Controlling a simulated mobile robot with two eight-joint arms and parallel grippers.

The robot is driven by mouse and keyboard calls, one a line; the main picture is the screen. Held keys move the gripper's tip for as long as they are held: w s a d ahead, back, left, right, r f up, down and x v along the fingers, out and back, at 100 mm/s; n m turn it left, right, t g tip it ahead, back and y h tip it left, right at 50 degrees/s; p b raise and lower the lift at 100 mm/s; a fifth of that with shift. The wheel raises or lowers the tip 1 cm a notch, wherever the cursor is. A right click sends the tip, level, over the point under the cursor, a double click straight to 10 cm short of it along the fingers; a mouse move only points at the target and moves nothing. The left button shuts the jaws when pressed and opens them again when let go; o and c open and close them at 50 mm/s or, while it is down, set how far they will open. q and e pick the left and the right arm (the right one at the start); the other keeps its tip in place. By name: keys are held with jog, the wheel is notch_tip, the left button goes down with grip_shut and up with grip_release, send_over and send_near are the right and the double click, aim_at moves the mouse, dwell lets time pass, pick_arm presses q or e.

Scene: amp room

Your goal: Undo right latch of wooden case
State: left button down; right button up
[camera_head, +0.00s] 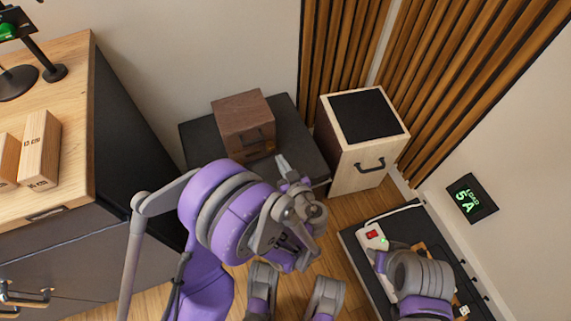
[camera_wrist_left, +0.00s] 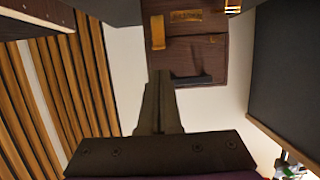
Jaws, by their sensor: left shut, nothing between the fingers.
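The dark brown wooden case (camera_head: 245,122) stands on a low black stand in the corner, its handle side facing me. In the left wrist view the case (camera_wrist_left: 215,62) appears upside down, with its dark handle (camera_wrist_left: 190,80), a brass plate and a brass latch (camera_wrist_left: 158,32). That latch is on the picture's left there, which is the case's right side. A second brass latch (camera_wrist_left: 233,5) is cut off at the top edge. My left gripper (camera_head: 283,163) is shut and empty, just in front of the case's right side; its fingers (camera_wrist_left: 158,100) point toward the brass latch, apparently apart from it.
The black stand (camera_head: 197,143) holds the case. A pale wooden cabinet (camera_head: 362,145) with a black top stands close on the right, before slatted panels. A desk (camera_head: 75,110) is on the left. A dark unit with a power strip (camera_head: 372,234) lies at lower right.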

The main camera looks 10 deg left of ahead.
pick_arm(q)
jog(key=x, duration=0.6)
jog(key=shift+w+a+b, duration=0.2)
jog(key=shift+w+b, duration=0.05)
jog(key=shift+b, duration=0.2)
jog(key=shift+f, duration=0.15)
jog(key=shift+f, duration=0.15)
